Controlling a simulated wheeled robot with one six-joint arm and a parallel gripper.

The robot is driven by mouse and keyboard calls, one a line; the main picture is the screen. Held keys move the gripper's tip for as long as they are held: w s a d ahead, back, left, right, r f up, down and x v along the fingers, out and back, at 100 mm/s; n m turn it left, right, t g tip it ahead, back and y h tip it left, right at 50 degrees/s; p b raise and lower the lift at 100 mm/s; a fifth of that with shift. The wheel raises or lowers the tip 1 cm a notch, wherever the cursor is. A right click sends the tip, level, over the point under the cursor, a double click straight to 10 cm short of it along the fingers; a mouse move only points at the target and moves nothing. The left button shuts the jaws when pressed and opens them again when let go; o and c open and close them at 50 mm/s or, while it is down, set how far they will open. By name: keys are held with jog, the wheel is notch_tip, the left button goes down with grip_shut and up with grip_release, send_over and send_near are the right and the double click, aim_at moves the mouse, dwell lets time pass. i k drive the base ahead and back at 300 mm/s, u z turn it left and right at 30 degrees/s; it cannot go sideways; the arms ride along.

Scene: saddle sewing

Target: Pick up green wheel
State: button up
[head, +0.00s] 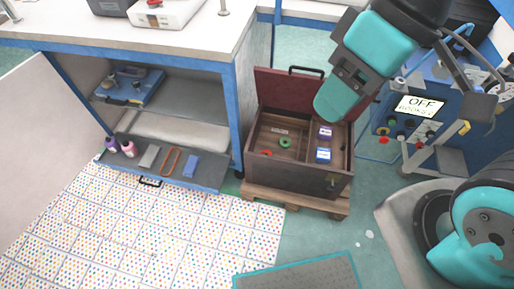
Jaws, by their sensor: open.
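The green wheel (285,142) is a small ring lying flat on the floor of an open wooden box (311,182). It is near the middle of the box and uncovered in the head view. My teal and black arm comes down from the top right, and its rounded teal end overlaps the box's back right part in the picture. I cannot make out my gripper's fingers in this view, and nothing is seen touching the green wheel.
A red wheel (265,153) lies left of the green one. The red lid (288,91) is raised at the back. A blue-framed workbench (240,120) stands left, a blue machine (385,117) right.

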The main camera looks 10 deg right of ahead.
aim_at(284, 143)
jog(key=u, duration=1.4)
jog(key=i, duration=1)
jog(key=z, duration=1.65)
